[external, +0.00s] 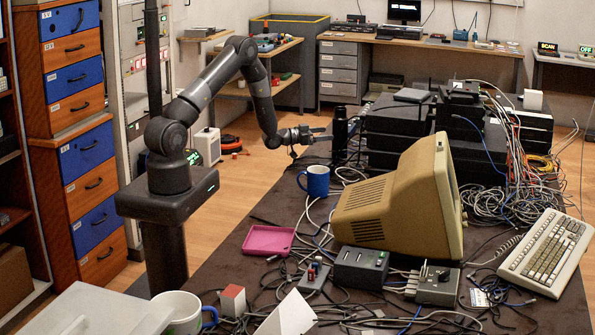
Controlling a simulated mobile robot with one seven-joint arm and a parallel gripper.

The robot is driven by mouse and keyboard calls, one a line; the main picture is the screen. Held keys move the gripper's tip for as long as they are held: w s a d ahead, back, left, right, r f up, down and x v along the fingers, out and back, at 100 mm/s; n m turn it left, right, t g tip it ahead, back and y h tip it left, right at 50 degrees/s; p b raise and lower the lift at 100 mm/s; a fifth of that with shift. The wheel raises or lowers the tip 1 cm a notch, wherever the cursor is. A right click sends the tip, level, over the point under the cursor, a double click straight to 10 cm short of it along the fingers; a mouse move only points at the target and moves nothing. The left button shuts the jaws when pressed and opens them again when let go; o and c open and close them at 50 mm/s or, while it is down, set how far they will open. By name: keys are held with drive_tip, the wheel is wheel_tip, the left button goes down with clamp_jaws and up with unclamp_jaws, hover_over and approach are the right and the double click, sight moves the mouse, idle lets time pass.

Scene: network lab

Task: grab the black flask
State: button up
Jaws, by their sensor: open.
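The black flask (340,136) stands upright on the dark table, left of the stacked black equipment. It is slim and cylindrical, with a narrower top. My gripper (318,135) is at the left of the flask at about the height of its upper part, with its fingers pointing right toward it. The fingers are open. From this view I cannot tell whether the fingertips touch the flask or are just short of it. The lower part of the flask shows below the gripper.
A blue mug (315,181) stands just in front of the flask. A beige monitor (397,205) is on the table's middle, with a pink tray (268,240) to its left. Stacked black devices (395,130) and loose cables crowd the right. Bare table lies left of the mug.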

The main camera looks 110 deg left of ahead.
sight(344, 131)
drive_tip(key=x, duration=0.9)
drive_tip(key=shift+w+a+r, duration=0.1)
drive_tip(key=shift+w+a, duration=0.05)
drive_tip(key=c, duration=1.5)
